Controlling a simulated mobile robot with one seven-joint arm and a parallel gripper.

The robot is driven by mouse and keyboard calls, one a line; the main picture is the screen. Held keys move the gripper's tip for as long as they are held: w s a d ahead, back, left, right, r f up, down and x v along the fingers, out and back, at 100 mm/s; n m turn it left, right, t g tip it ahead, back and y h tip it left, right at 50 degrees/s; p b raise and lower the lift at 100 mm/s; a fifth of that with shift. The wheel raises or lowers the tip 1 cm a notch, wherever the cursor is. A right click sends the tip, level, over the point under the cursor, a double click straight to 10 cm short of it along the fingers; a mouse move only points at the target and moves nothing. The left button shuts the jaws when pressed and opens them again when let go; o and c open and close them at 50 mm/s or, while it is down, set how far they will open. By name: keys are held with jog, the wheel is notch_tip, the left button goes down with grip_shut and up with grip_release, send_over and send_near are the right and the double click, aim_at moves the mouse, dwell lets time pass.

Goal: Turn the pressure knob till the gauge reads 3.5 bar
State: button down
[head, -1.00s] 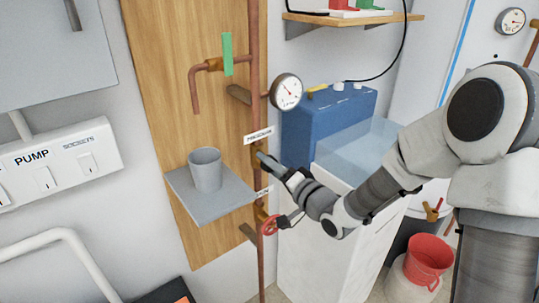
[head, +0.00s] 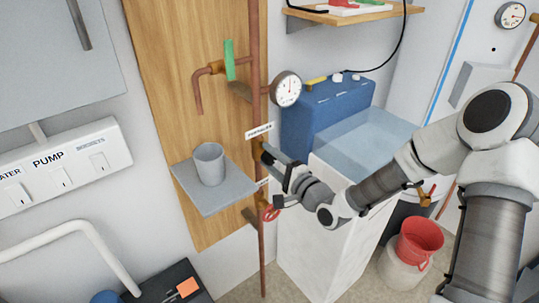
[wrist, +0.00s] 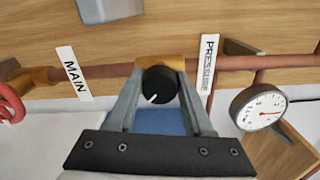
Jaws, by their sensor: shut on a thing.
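The black pressure knob (wrist: 160,85) with a white pointer line sits on a brass valve on the copper pipe, beside the PRESSURE label (wrist: 208,62). My gripper (wrist: 160,76) is shut on the knob, one finger on each side; in the head view my gripper (head: 264,152) reaches the pipe just below the PRESSURE label (head: 259,131) and hides the knob. The round white gauge (head: 287,89) is above it on the pipe. The gauge also shows in the wrist view (wrist: 258,108), turned sideways; its numbers are too small to read.
A grey shelf (head: 215,198) with a grey cup (head: 209,163) is left of my gripper. A red-handled valve (head: 270,211) is below, near the MAIN label (wrist: 74,73). A blue box (head: 325,115) and a clear basin (head: 365,142) stand to the right.

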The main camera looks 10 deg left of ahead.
dwell(0.4)
jog(key=shift+c, duration=1.7)
grip_release()
jog(key=p+v, duration=0.3)
jog(key=v, duration=1.4)
jog(key=shift+d, duration=0.2)
jog(key=shift+s, duration=0.15)
